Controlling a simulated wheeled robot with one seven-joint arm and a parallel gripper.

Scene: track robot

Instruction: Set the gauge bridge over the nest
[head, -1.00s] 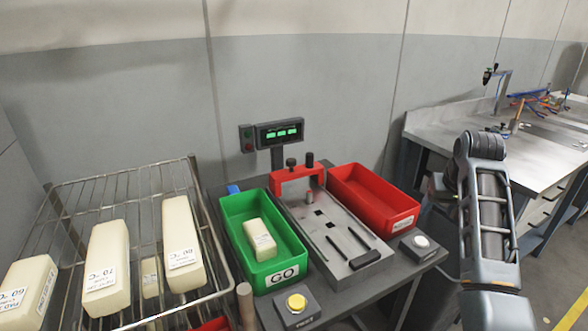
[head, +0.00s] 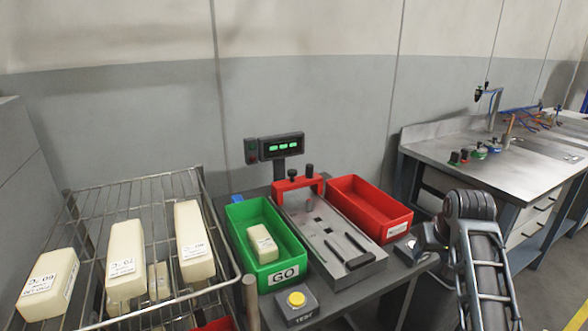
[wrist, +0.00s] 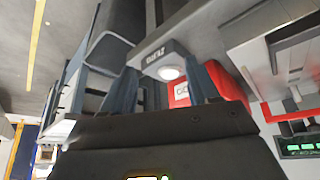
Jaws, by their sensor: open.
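The red gauge bridge (head: 297,186), with black knobs on top, stands upright across the far end of a grey metal plate (head: 337,227). The plate has square openings and dark slots; I cannot tell which part is the nest. A red bar that looks like the bridge shows at the right of the wrist view (wrist: 290,114). My gripper (wrist: 163,84) is open and empty, its two fingers apart near the round white button (wrist: 169,72). It is well to the right of the bridge and not touching it. In the head view my arm hides most of the gripper.
A green GO bin (head: 278,274) with one cream block stands left of the plate, a red bin (head: 385,222) right. A yellow button (head: 297,299) is in front. A display (head: 281,146) stands behind. A wire rack (head: 140,190) with cream blocks is at left.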

